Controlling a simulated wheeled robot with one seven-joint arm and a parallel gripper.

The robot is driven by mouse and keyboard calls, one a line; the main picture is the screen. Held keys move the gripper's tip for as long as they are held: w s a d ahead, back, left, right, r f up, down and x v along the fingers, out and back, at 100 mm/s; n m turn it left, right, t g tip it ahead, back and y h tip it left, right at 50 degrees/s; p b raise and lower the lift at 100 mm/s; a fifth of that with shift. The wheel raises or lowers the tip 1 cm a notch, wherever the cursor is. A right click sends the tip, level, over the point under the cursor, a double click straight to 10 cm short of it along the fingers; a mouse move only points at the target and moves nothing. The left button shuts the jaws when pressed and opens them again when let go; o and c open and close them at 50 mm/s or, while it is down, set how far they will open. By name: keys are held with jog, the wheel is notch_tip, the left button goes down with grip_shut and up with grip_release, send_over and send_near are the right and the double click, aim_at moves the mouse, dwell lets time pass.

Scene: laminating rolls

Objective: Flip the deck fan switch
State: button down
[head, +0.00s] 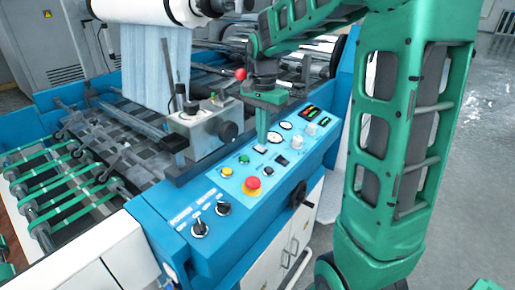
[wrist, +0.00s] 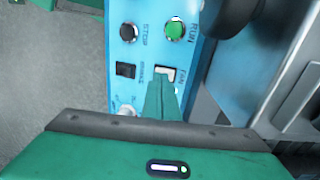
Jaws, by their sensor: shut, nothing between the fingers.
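The fan switch (wrist: 165,74) is a small white rocker beside the "FAN" label on the blue control panel (head: 232,205), seen in the wrist view. My gripper (wrist: 162,88) is shut, and its fingertips overlap the lower part of the switch there. I cannot tell whether they touch it. In the head view my gripper (head: 262,146) points down over the panel, with a pale switch right at its tips. The fingers hide part of the switch, so its position is not clear.
Close by are a dark rocker switch (wrist: 125,70), a green RUN button (wrist: 175,29), a black STOP button (wrist: 128,32) and a white knob (wrist: 127,111). A red emergency button (head: 253,183) and a grey box with a black knob (head: 228,131) stand near my gripper.

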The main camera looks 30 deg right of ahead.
aim_at(264, 148)
jog(key=shift+f, duration=0.85)
dwell(0.5)
notch_tip(264, 148, up, 7)
dwell(1.0)
dwell(0.4)
jog(key=s+d+f+n, duration=0.1)
jog(key=s+f+n, duration=0.2)
jog(key=s, duration=1.1)
jog(key=s+d+f+n, duration=0.2)
jog(key=s+f+n, duration=0.2)
jog(key=s, duration=1)
notch_tip(264, 148, down, 2)
jog(key=shift+f, duration=0.15)
jog(key=shift+w, duration=0.1)
